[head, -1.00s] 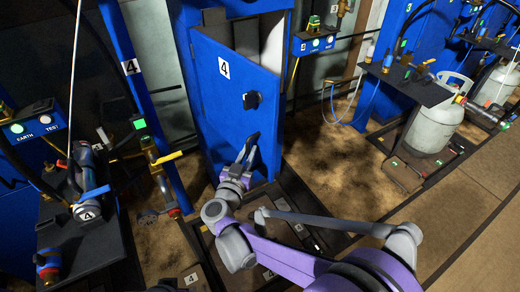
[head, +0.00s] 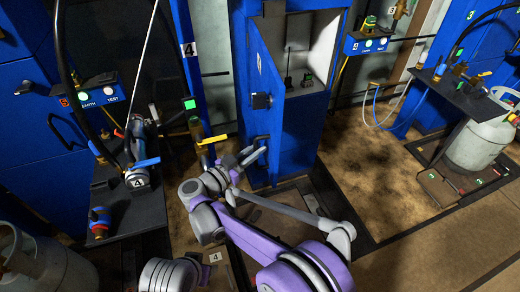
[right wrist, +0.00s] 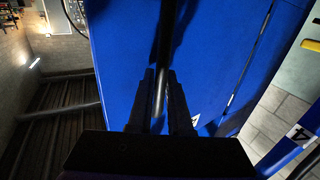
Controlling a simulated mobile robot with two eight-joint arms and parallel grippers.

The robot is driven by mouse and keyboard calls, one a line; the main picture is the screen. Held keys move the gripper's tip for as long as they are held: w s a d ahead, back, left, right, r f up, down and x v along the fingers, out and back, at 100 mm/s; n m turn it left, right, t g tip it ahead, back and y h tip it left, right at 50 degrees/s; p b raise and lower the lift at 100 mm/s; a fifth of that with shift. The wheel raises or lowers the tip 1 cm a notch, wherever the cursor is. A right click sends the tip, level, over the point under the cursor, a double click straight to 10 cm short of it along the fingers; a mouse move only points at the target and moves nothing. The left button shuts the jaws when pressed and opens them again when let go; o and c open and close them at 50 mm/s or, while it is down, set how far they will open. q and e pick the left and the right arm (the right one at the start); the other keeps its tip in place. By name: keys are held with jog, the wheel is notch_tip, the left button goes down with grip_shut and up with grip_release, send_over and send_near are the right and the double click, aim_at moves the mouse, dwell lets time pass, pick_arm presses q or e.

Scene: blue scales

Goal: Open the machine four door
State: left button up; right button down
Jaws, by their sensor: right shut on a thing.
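The blue door (head: 264,105) of machine four stands swung out from its cabinet, its outer face seen at a steep angle. The cabinet's pale interior (head: 325,45) shows to the right of the door. My right gripper (head: 255,150) is low on the door's outer face. In the right wrist view its fingers (right wrist: 160,105) are shut on a dark upright handle (right wrist: 162,88) against the blue panel. My left gripper is not in view.
A bench (head: 118,210) with a tool marked 4 stands at the left, beside a blue post (head: 188,75) and a valve with a yellow lever (head: 205,140). A grey gas cylinder (head: 475,145) stands at the right. The brown floor (head: 375,165) right of the cabinet is clear.

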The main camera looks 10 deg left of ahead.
jog(key=shift+w+a+r, duration=0.1)
jog(key=shift+w+r, duration=0.05)
jog(key=c, duration=0.8)
grip_release()
jog(key=shift+c, duration=0.2)
